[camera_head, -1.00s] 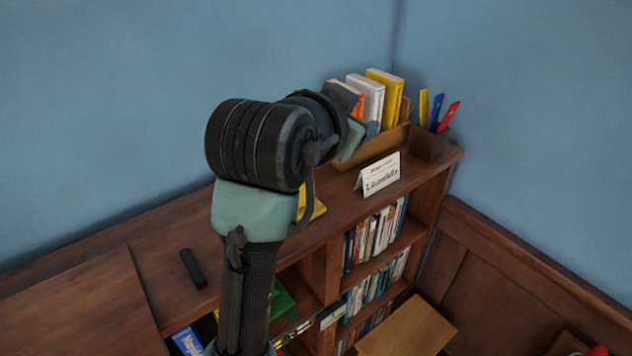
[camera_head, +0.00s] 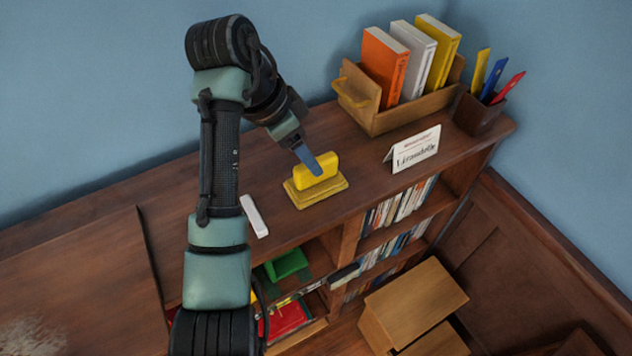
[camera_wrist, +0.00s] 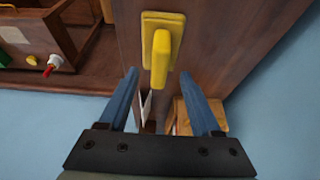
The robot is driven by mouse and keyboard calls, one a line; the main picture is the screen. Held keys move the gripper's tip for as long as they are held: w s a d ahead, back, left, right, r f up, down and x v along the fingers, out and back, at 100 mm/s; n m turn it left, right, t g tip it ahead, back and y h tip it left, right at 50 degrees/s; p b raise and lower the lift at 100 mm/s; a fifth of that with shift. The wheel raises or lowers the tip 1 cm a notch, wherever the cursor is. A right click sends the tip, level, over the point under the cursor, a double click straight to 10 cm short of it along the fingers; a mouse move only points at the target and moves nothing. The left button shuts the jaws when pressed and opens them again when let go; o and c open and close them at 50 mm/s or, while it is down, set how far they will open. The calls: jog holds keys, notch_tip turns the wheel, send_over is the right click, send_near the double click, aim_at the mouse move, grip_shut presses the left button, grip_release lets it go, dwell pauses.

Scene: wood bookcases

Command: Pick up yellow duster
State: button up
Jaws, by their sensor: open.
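The yellow duster (camera_head: 316,182) stands on the bookcase top in the head view, a flat yellow base with an upright yellow block on it. In the wrist view the duster (camera_wrist: 161,48) is at the upper middle, just beyond the fingertips. My gripper (camera_head: 313,168) is at the duster in the head view, its blue finger overlapping the block. Whether a finger touches the duster I cannot tell.
A wooden book holder (camera_head: 400,118) with three books and a pen cup (camera_head: 479,112) stand behind right. A white sign (camera_head: 412,149) is right of the duster. A white stick (camera_head: 254,215) lies to its left. Open shelves (camera_head: 400,214) are below the front edge.

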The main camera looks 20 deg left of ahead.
aim_at(304, 189)
jog(key=shift+w+p+x, duration=0.2)
jog(key=shift+p+x, duration=1)
jog(key=shift+x, duration=1.4)
jog(key=shift+d+r, duration=0.15)
grip_shut()
